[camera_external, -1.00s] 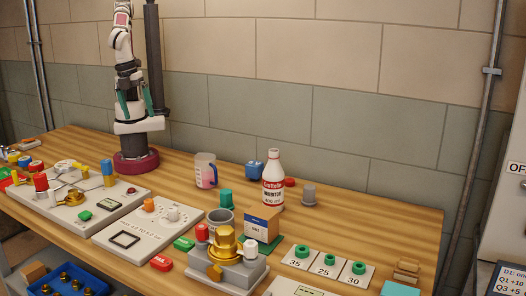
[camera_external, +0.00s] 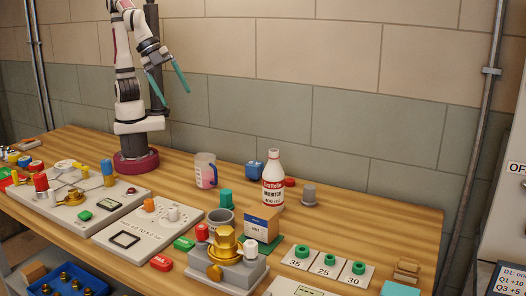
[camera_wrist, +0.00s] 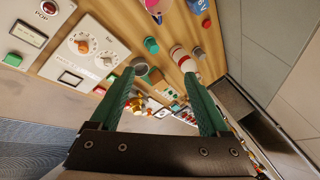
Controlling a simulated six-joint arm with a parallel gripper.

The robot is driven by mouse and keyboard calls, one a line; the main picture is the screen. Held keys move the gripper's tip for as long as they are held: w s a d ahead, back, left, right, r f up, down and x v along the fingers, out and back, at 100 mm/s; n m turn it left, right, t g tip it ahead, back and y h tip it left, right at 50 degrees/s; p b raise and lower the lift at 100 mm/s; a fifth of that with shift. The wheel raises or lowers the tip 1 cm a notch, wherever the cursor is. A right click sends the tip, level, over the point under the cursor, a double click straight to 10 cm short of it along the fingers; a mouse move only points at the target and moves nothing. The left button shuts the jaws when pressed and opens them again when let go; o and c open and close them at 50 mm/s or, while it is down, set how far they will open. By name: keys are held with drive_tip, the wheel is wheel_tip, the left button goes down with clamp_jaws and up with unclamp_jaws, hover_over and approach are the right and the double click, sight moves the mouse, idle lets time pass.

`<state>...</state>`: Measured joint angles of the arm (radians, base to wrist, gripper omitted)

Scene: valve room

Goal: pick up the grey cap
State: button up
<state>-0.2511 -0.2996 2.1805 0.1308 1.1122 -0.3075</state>
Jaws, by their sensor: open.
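The grey cap (camera_external: 309,194) stands on the wooden table to the right of the white and red bottle (camera_external: 272,180). In the wrist view a small grey shape that looks like the cap (camera_wrist: 198,53) shows just beyond the right fingertip, beside the bottle (camera_wrist: 181,56). My gripper (camera_external: 175,92) has green fingers spread apart and is empty. It is high above the back left of the table, well to the left of the cap. In the wrist view my gripper (camera_wrist: 159,75) shows both fingers with open space between them.
A red cap (camera_external: 290,182) and a blue object (camera_external: 255,170) stand near the bottle. A green cylinder (camera_external: 225,198), grey cup (camera_external: 220,220) and cardboard box (camera_external: 261,224) stand in front. The table right of the grey cap is mostly clear. A wall runs behind.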

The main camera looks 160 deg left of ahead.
drive_tip(key=w+a+r+n+t+y, duration=0.2)
drive_tip(key=w+a+n, duration=0.1)
drive_tip(key=w+a, duration=0.65)
drive_tip(key=n+t+y, duration=0.1)
drive_tip(key=n+t, duration=0.2)
drive_tip(key=t, duration=0.2)
hover_over(309, 191)
drive_tip(key=s+d, duration=0.3)
drive_tip(key=s, duration=0.1)
wheel_tip(309, 191, down, 2)
drive_tip(key=shift+t+h, duration=0.3)
drive_tip(key=shift+t, duration=0.1)
drive_tip(key=f, duration=0.9)
drive_tip(key=a+f, duration=0.1)
drive_tip(key=f, duration=0.8)
drive_tip(key=a+f, duration=0.1)
drive_tip(key=f, duration=0.9)
drive_tip(key=shift+a, duration=0.2)
drive_tip(key=x, duration=0.2)
drive_tip(key=shift+w+a, duration=0.3)
drive_tip(key=shift+w, duration=0.05)
drive_tip(key=shift+c, duration=0.3)
clamp_jaws()
